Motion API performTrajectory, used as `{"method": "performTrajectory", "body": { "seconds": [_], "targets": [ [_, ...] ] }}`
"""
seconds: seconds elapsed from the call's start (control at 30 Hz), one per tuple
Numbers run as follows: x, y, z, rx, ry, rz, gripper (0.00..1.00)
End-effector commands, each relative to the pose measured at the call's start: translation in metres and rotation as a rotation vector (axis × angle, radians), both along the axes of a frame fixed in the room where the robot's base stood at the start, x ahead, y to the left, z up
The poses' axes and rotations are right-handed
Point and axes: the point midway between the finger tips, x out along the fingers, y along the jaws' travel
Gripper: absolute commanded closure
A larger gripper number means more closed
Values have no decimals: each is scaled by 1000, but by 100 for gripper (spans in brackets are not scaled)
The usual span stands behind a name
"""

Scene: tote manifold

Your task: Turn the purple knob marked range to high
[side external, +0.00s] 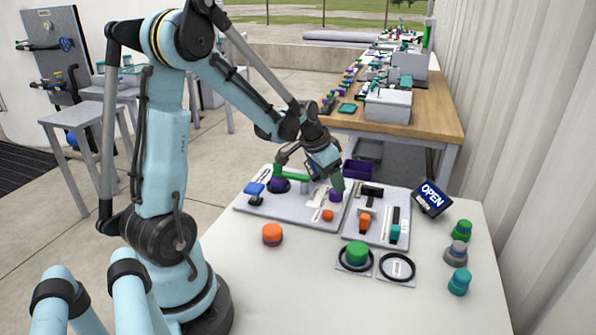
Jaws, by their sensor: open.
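A small purple knob (336,196) stands on the right part of the grey panel (262,208) on the white table. A second purple part (278,185) sits at the panel's left, in a black ring beside a green handle. The markings are too small to read, so I cannot tell which one is marked range, nor its setting. My gripper (337,186) is open and points down right over the small purple knob. I cannot tell whether its fingers are around the knob or only above it.
An orange knob (328,215) sits close by on the same panel. A second panel with orange and teal sliders (395,233) lies to the right. The table's front is clear.

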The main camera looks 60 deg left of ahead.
Motion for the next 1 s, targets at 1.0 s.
{"method": "performTrajectory", "body": {
  "seconds": [1.0],
  "targets": [
    [15, 0, -35, 0, -1, 0, 76]
  ]
}}
